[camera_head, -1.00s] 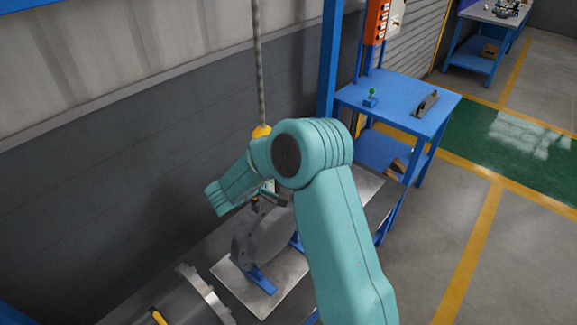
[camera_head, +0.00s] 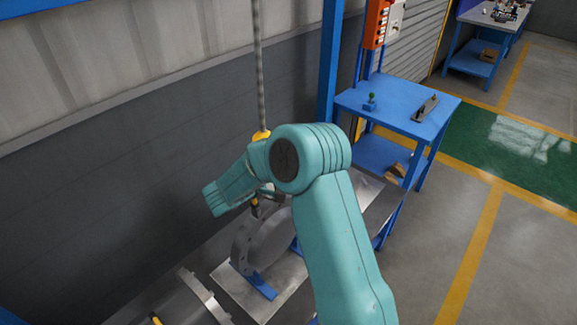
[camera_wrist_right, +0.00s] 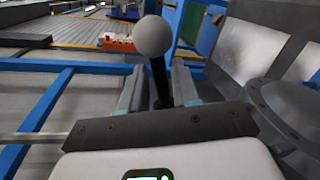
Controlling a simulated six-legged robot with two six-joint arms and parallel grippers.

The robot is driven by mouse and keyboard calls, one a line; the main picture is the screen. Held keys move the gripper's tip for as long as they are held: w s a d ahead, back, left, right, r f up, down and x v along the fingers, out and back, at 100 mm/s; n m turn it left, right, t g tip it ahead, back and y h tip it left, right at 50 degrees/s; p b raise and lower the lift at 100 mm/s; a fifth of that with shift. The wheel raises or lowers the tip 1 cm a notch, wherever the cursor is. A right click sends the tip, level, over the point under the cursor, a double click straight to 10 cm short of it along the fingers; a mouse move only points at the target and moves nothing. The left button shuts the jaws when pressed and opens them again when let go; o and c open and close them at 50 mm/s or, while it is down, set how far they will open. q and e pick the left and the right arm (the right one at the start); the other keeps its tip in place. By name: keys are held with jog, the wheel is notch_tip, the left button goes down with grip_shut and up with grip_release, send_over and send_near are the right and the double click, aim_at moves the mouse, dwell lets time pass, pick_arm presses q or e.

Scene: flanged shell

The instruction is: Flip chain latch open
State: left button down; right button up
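My right arm fills the middle of the head view. Its gripper is mostly hidden there behind the wrist. In the right wrist view my right gripper's two fingers (camera_wrist_right: 158,80) stand on either side of a thin black lever (camera_wrist_right: 160,82) topped by a grey ball knob (camera_wrist_right: 153,37). I cannot tell whether the fingers touch the lever. A hoist chain (camera_head: 259,70) hangs down to a yellow hook block (camera_head: 261,134) behind my arm. Below it a grey flanged disc (camera_head: 265,242) stands upright on a plate. I cannot make out the chain latch clearly. My left gripper is out of view.
The metal plate (camera_head: 285,292) carries blue supports (camera_head: 261,286). Another flanged shell part (camera_head: 190,303) lies at lower left. A blue table (camera_head: 390,100) with small tools stands to the right, beside a blue post (camera_head: 329,70). Floor at right is clear.

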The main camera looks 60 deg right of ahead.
jog(key=shift+a, duration=0.15)
jog(key=b+v, duration=0.3)
jog(key=v, duration=1.3)
jog(key=shift+w+r, duration=0.1)
jog(key=shift+w, duration=0.05)
